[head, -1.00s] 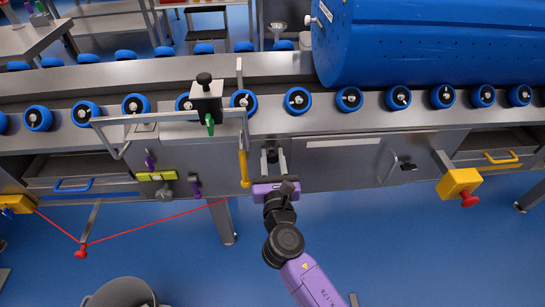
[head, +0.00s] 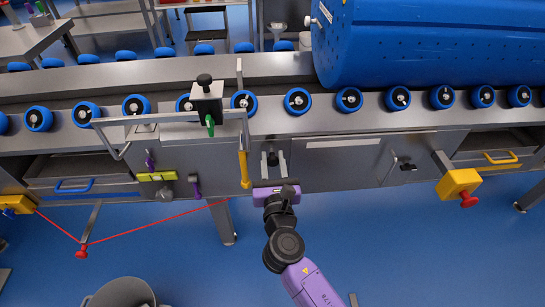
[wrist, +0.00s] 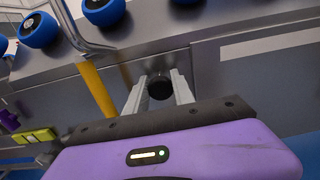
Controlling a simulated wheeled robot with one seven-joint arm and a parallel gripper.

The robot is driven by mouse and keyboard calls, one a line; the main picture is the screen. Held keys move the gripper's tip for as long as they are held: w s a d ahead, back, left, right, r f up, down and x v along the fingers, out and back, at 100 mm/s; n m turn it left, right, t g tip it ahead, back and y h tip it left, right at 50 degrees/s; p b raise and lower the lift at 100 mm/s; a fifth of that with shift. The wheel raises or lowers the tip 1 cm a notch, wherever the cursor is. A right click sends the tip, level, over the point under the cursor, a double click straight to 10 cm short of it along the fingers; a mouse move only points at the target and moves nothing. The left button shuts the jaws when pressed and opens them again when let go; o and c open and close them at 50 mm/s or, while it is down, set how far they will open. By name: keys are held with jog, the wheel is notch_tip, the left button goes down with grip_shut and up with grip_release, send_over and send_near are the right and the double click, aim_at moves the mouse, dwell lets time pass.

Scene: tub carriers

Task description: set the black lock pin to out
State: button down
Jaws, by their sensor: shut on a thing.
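The black lock pin (wrist: 159,86) has a dark round knob and shows between my two fingertips in the wrist view, in front of the grey machine panel. In the head view the pin (head: 272,158) is a small dark shape on the panel below the roller row. My gripper (head: 273,164) reaches it from below, its pale fingers on either side. In the wrist view my gripper (wrist: 158,91) is shut on the knob. The pin's shaft is hidden behind the knob, so its depth in the panel is hard to tell.
A yellow lever (head: 244,168) hangs just left of my gripper, below a bent grey bar (head: 170,117). A black handle (head: 407,166) and a yellow box with a red button (head: 459,184) are to the right. A red cord (head: 150,226) runs at lower left.

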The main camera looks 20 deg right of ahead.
jog(key=shift+v, duration=0.9)
jog(key=c, duration=1.1)
grip_release()
jog(key=shift+s, duration=0.1)
jog(key=p+v, duration=0.1)
jog(key=v, duration=0.6)
jog(key=shift+s+a, duration=0.15)
jog(key=shift+s, duration=0.15)
